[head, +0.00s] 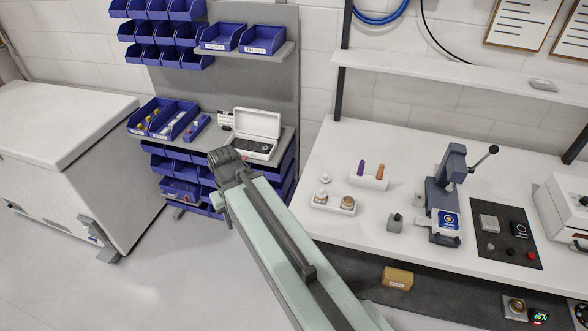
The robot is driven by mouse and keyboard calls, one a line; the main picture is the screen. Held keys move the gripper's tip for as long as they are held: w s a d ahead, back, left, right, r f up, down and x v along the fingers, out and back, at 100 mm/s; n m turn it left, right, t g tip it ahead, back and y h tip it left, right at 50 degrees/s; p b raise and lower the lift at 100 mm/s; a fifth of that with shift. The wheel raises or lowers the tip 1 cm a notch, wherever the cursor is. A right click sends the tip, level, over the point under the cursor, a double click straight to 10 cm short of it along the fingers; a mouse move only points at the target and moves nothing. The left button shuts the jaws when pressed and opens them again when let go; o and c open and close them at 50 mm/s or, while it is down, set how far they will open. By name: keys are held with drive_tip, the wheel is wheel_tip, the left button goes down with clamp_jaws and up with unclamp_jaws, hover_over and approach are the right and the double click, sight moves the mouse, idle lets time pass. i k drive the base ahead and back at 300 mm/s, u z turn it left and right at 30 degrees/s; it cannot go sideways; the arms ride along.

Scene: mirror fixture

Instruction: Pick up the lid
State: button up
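I cannot tell for sure which thing is the lid. A white case (254,135) stands open on the rack shelf at centre left, its hinged lid (257,123) raised and dark contents inside. On the workbench, a small white tray (334,210) holds a small round white-topped piece (321,196) and a jar-like piece with a brownish rim (348,202). These are small in view. My pale green arm reaches up from the bottom centre to a dark joint in front of the rack. My gripper's fingers do not show.
The white workbench (375,140) holds a holder with purple and orange pegs (368,182), a lever press (446,195) and a dark mat (505,255). A cardboard box (397,278) sits below. Blue bins (170,118) fill the rack. A white chest (65,130) stands left; floor between is clear.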

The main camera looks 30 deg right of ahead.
sight(325, 178)
drive_tip(key=u, duration=0.25)
drive_tip(key=i, duration=0.85)
drive_tip(key=z, duration=0.05)
